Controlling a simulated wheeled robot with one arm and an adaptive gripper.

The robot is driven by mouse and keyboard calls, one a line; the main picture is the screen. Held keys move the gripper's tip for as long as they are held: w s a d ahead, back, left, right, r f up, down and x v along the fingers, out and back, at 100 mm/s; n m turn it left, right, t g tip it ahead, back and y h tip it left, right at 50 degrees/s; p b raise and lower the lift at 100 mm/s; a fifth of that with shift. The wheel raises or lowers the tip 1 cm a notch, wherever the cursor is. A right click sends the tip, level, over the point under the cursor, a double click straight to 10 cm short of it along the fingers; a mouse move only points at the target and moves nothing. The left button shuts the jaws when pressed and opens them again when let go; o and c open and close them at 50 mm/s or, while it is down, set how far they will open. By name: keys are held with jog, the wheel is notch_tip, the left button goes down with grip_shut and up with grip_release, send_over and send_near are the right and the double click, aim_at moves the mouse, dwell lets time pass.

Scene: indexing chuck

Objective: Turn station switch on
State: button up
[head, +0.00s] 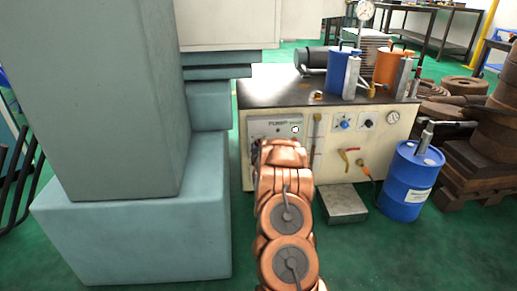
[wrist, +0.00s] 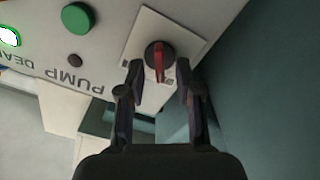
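The station switch (wrist: 159,58) is a red handle on a round black base, on a pale square plate in the wrist view. The handle lies nearly along the picture's vertical. My gripper (wrist: 160,78) is open, with one dark finger on each side of the handle's lower end in the picture. I see gaps between the fingers and the handle; I cannot tell the remaining depth. In the head view my copper-coloured arm (head: 286,215) reaches to the left part of the pump station's front panel (head: 385,150) and hides the switch.
A green button (wrist: 78,18) and a dark knob (wrist: 75,62) sit beside the switch plate. A large teal machine (head: 130,235) stands close on the left in the head view. A blue drum (head: 407,185) and a grey block (head: 342,204) stand on the floor at right.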

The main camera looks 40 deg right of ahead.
jog(key=shift+w, duration=0.1)
grip_shut()
dwell(0.3)
